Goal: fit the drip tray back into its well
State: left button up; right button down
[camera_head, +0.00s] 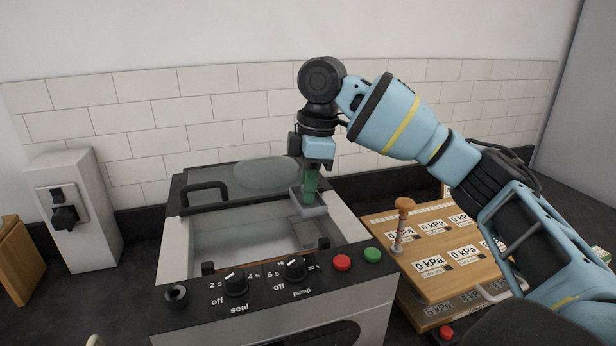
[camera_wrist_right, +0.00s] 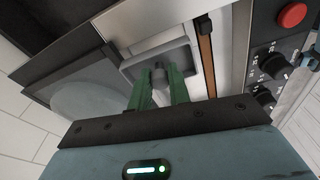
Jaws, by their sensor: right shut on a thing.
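The drip tray (camera_head: 313,211) is a small grey rectangular tray at the right side of the machine's open chamber (camera_head: 225,244). My right gripper (camera_head: 310,193) has green fingers pointing down and is shut on the tray. In the right wrist view the tray (camera_wrist_right: 181,50) shows beyond the fingertips (camera_wrist_right: 160,80), which close on a small grey raised part in its middle. The tray appears to be over the chamber's right part, but I cannot tell whether it touches anything below. I cannot make out the well. My left gripper is not in view.
The machine's dark lid with a handle (camera_head: 204,190) stands behind the chamber. Its front panel has knobs, a red button (camera_head: 341,263) and a green button (camera_head: 373,255). A wooden board (camera_head: 437,279) with kPa labels and a peg stands right. A grey switch box (camera_head: 78,210) stands left.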

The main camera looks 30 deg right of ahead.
jog(key=shift+f, duration=3.65)
jog(key=c, duration=0.8)
grip_release()
jog(key=shift+o, duration=0.2)
jog(key=shift+w+r, duration=0.1)
jog(key=shift+r, duration=4.4)
jog(key=shift+f, duration=0.1)
